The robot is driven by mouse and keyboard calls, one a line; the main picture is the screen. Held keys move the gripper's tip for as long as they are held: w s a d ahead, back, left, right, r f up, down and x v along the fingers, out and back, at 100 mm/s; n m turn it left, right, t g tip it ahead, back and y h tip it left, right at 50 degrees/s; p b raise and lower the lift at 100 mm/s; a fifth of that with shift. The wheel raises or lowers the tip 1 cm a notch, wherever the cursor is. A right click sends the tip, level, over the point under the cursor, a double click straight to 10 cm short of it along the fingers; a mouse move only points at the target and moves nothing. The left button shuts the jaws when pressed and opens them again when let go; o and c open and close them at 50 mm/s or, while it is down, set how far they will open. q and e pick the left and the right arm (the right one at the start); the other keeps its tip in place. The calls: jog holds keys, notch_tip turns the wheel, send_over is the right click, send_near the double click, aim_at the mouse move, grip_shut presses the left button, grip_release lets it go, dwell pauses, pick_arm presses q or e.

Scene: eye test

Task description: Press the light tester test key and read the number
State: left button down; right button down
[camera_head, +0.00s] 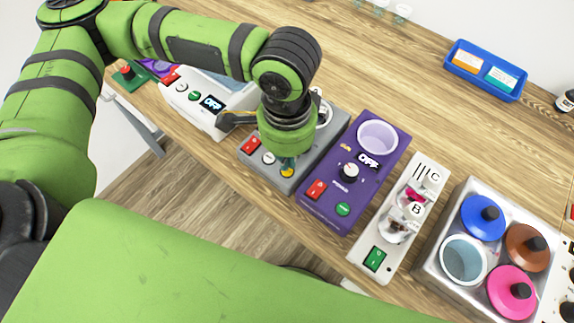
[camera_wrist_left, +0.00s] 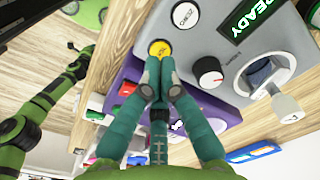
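The grey tester (camera_head: 258,172) stands on the wooden table and fills the upper right of the left wrist view (camera_wrist_left: 225,65). Its yellow key (camera_head: 288,172) also shows in the left wrist view (camera_wrist_left: 160,47). Its display (camera_wrist_left: 250,17) reads READY; no number shows. My left gripper (camera_head: 289,161) is over the tester's front edge. Its teal fingertips (camera_wrist_left: 160,75) are together, empty, close to the yellow key. I cannot tell if they touch it. My right arm shows at the left of the left wrist view; its gripper (camera_wrist_left: 80,62) is too small to read.
The tester has a white ZERO button (camera_wrist_left: 186,14), a black knob (camera_wrist_left: 207,71) and a round well. A purple device (camera_head: 335,205) stands to its right, then a white device (camera_head: 375,240) and a box of coloured lids (camera_head: 440,280). A white device (camera_head: 190,100) stands left. A blue tray (camera_head: 485,70) lies behind.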

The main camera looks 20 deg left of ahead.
pick_arm(q)
jog(key=shift+f+b, duration=0.5)
jog(key=shift+f, duration=0.6)
dwell(0.6)
jog(key=shift+r, duration=0.1)
notch_tip(320, 180, up, 8)
jog(key=p, duration=0.9)
dwell(0.3)
jog(key=shift+p, duration=0.3)
